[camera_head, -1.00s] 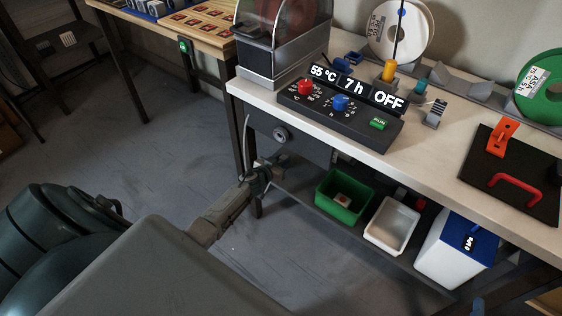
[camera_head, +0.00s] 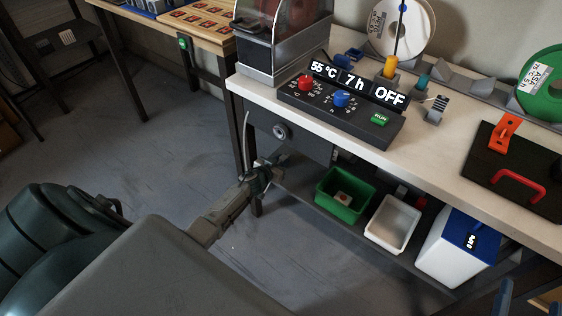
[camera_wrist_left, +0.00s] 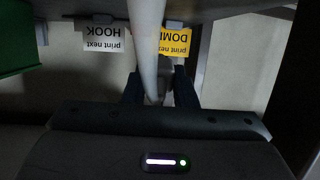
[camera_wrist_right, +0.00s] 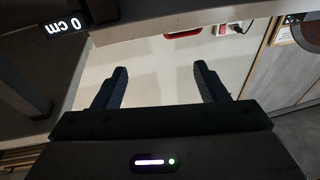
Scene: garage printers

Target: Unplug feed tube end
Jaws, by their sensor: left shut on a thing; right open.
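A pale tube (camera_wrist_left: 147,45), seemingly the feed tube, runs down the left wrist view between the fingers of my left gripper (camera_wrist_left: 158,88). The gripper is shut on it; the tube's end is not clear. In the head view my left gripper (camera_head: 272,168) is beside the table's front leg, below the tabletop. A thin pale tube (camera_head: 246,130) hangs there by the table's left edge. My right gripper (camera_wrist_right: 160,82) is open and empty in the right wrist view. Its dark blue fingers (camera_head: 515,295) show at the lower right of the head view.
The tabletop (camera_head: 440,165) carries a dryer control panel (camera_head: 340,108) reading OFF. A green bin (camera_head: 345,194), a white bin (camera_head: 392,224) and a blue-lidded box (camera_head: 458,245) stand on the lower shelf. Signs reading HOOK (camera_wrist_left: 103,38) and DOMI (camera_wrist_left: 177,40) are near my left gripper. The floor at left is open.

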